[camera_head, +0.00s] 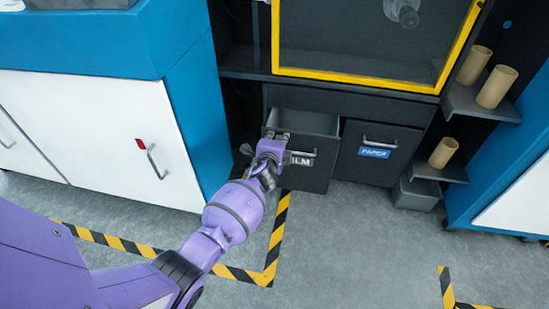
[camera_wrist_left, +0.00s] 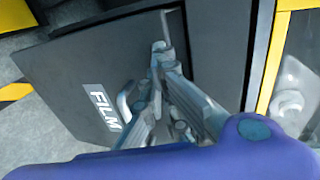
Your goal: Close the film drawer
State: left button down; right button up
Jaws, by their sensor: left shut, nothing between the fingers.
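The film drawer (camera_head: 316,168) is a dark drawer with a white FILM label and a metal handle, low in the black machine. It stands partly pulled out, and its open top shows. My left gripper (camera_head: 273,140) is shut and empty at the left part of the drawer front, covering part of the label. In the left wrist view the drawer front (camera_wrist_left: 65,75) fills the left side, and the gripper (camera_wrist_left: 160,55) lies in front of it beside the handle. I cannot tell whether the fingertips touch the drawer. My right gripper is not in view.
The paper drawer (camera_head: 374,160) is shut, just right of the film drawer. A yellow-framed window (camera_head: 365,78) is above. Cardboard cores (camera_head: 496,87) stand on side shelves at the right. A white cabinet (camera_head: 110,135) is at the left. The grey floor (camera_head: 350,250) in front is clear, with striped tape.

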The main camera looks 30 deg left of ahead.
pick_arm(q)
jog(key=w+a+b, duration=0.2)
jog(key=w+b, duration=0.2)
jog(key=w, duration=0.6)
jog(key=shift+a, duration=0.4)
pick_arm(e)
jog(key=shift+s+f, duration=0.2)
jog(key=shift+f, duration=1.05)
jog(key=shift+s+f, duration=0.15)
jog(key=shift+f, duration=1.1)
pick_arm(q)
jog(key=shift+r, duration=0.1)
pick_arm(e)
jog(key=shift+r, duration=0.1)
